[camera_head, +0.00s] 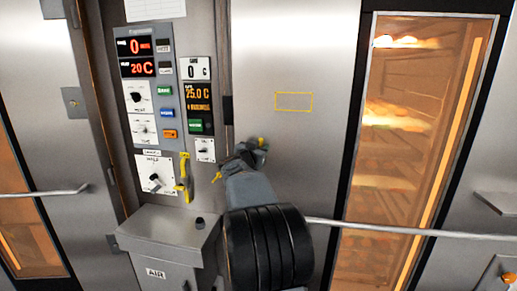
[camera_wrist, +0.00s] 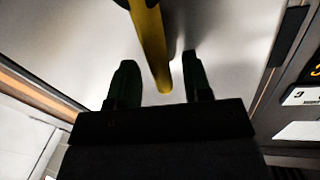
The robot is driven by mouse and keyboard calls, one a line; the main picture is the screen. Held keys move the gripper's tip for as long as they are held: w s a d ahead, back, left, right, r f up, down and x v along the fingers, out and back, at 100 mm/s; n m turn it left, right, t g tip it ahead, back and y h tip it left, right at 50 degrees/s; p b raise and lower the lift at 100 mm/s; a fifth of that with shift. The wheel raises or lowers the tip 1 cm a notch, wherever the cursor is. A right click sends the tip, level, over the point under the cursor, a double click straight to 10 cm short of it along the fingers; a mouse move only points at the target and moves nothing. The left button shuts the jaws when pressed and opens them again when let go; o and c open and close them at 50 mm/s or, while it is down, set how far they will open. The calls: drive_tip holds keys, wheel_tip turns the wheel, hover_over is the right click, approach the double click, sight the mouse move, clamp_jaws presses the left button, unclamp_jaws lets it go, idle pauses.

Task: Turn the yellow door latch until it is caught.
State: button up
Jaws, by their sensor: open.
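The yellow door latch shows in the wrist view as a yellow bar (camera_wrist: 150,45). It runs down from the top edge, tilted slightly, and its lower end lies between my gripper's two dark fingers. My gripper (camera_wrist: 158,58) is open, with a visible gap on each side of the bar. In the head view my gripper (camera_head: 248,155) is in front of the steel door beside the control panel and hides most of the latch. Small yellow parts show at its upper right (camera_head: 262,142) and lower left (camera_head: 217,177). I cannot tell whether the latch is caught.
A yellow bracket-like handle (camera_head: 183,178) is on the control panel (camera_head: 145,100), left of my gripper. A horizontal door bar (camera_head: 400,230) runs right from my arm. A steel box marked AIR (camera_head: 165,235) juts out below the panel. A lit oven window (camera_head: 405,130) is at the right.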

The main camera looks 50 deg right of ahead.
drive_tip(key=shift+d, duration=0.2)
drive_tip(key=shift+c, duration=0.3)
clamp_jaws()
drive_tip(key=shift+a, duration=0.1)
